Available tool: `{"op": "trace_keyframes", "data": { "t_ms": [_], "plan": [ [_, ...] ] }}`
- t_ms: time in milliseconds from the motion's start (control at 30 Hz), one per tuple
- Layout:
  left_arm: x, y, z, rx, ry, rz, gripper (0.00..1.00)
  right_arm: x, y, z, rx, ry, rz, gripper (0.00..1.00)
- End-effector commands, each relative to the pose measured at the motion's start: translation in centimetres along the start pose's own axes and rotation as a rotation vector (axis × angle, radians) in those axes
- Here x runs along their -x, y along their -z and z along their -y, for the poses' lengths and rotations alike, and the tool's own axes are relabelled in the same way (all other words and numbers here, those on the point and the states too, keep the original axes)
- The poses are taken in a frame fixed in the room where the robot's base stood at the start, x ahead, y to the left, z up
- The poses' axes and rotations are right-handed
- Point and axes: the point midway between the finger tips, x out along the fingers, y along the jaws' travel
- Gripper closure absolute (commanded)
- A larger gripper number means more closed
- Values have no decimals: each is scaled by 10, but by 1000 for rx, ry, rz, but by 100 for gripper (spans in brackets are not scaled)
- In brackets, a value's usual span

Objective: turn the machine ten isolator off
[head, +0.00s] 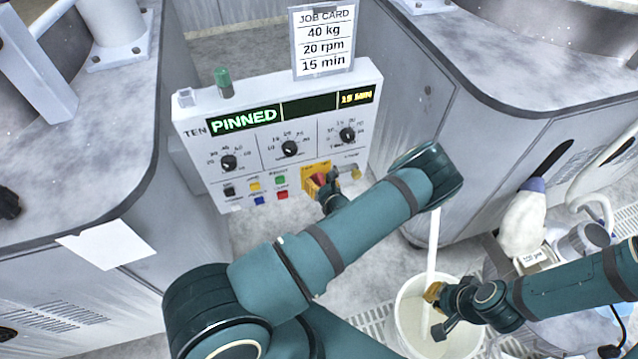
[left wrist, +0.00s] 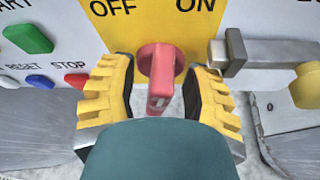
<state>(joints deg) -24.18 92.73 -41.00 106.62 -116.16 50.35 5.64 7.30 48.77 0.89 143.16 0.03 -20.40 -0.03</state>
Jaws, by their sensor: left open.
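In the left wrist view the red handle (left wrist: 158,72) sits below and between the OFF and ON labels. My left gripper (head: 330,193) is at the isolator, and its yellow-padded fingers (left wrist: 160,100) are open on either side of the handle, with gaps visible. My right gripper (head: 436,311) is away from the panel, open beside a white rod.
A white bucket (head: 405,305) with the white rod (head: 433,240) stands at lower right. A metal latch bar (left wrist: 270,52) sits close right of the isolator. Coloured push buttons (left wrist: 28,38) are on its left. A job card (head: 323,40) stands above the panel.

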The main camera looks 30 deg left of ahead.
Motion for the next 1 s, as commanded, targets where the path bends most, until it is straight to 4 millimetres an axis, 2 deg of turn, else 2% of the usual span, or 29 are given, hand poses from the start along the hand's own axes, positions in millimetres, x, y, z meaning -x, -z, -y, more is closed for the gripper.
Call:
{"op": "trace_keyframes", "data": {
  "t_ms": [133,433,567,1000],
  "plan": [
    [-8,0,0,-1,1,0,52,-2,0,-1,0,0,-1,100],
    [-8,0,0,-1,1,0,53,-2,0,-1,0,0,-2,100],
    [-8,0,0,-1,1,0,98,-2,0,-1,0,0,-1,100],
    [-8,-2,-2,41,17,0,100,5,0,2,0,0,2,100]
  ]
}}
